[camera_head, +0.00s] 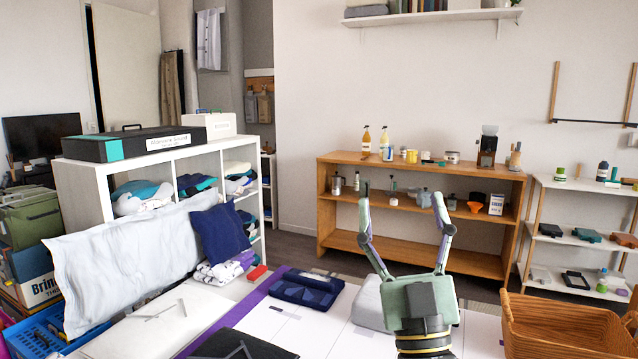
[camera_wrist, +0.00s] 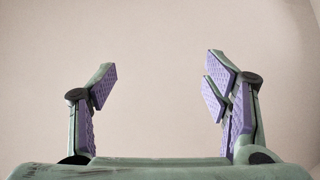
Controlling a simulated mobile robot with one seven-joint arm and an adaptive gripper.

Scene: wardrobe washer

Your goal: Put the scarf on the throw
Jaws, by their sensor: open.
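My gripper (camera_head: 401,190) is raised above the white surface with its fingers pointing up, open and empty. In the wrist view, the open fingers (camera_wrist: 160,78) have only plain wall between them. A folded navy cloth with a paler pattern (camera_head: 307,288) lies on the white surface, left of my gripper; it may be the scarf. A folded grey cloth (camera_head: 368,304) lies just right of it, partly hidden by my gripper; it may be the throw. The two lie close together, with the navy one not on the grey one. I cannot tell for sure which cloth is which.
A wicker basket (camera_head: 562,326) stands at the front right. A long pale pillow (camera_head: 130,262), a navy cushion (camera_head: 220,232) and a patterned cloth (camera_head: 217,274) are at the left, before a white cube shelf (camera_head: 82,187). A wooden shelf (camera_head: 424,170) stands behind.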

